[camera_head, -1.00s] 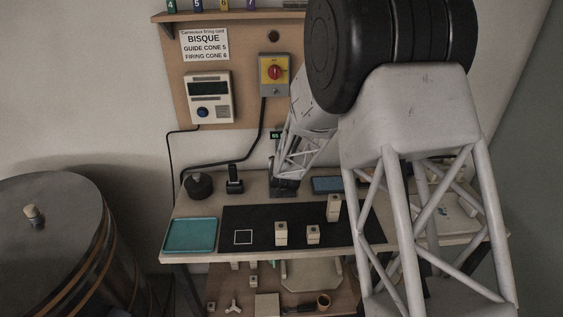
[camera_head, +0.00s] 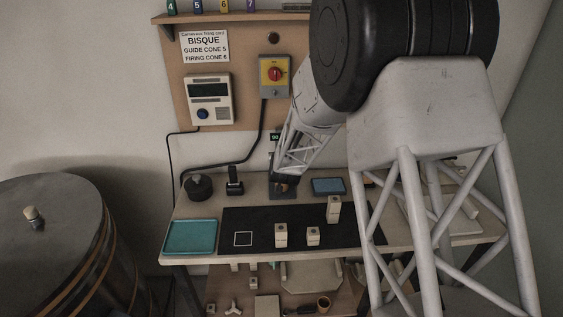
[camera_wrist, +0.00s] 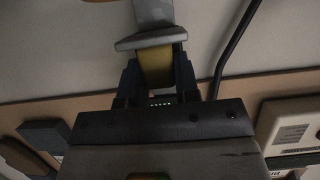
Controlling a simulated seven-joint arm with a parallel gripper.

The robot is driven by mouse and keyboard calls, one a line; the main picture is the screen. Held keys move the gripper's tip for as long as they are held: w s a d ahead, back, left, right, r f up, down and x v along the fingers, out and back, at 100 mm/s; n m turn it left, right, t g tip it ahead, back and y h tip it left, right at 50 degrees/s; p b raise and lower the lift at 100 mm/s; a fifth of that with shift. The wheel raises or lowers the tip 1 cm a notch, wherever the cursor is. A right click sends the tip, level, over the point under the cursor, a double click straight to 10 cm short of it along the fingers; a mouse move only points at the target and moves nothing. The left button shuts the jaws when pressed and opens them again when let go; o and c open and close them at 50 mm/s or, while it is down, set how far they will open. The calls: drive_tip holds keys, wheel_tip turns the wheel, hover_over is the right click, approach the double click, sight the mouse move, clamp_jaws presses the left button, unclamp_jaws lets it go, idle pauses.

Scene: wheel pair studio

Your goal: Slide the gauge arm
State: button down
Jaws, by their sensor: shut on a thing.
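The height gauge stands at the back of the bench, its small green display (camera_head: 275,137) reading what looks like 90. Its base (camera_head: 283,191) shows below my gripper (camera_head: 281,170), which hides much of the gauge in the head view. In the wrist view my gripper (camera_wrist: 158,84) is shut on a yellowish piece of the gauge arm (camera_wrist: 157,67). A grey plate (camera_wrist: 150,39) lies across just beyond the fingertips, with a grey upright behind it.
A black mat (camera_head: 262,215) carries several pale blocks and a white square outline. A teal tray (camera_head: 190,237) is at left, a blue tablet-like item (camera_head: 328,185) to the right of the gauge. A dark round pot (camera_head: 198,186) and a black stand (camera_head: 235,181) are left of it.

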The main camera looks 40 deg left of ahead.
drive_tip(key=shift+r, duration=0.3)
drive_tip(key=c, duration=0.8)
unclamp_jaws()
drive_tip(key=shift+c, duration=0.2)
drive_tip(key=shift+s, duration=0.1)
drive_tip(key=v, duration=0.7)
drive_tip(key=shift+s+d, duration=0.2)
drive_tip(key=shift+d, duration=0.05)
drive_tip(key=shift+r, duration=0.1)
drive_tip(key=shift+d, duration=0.1)
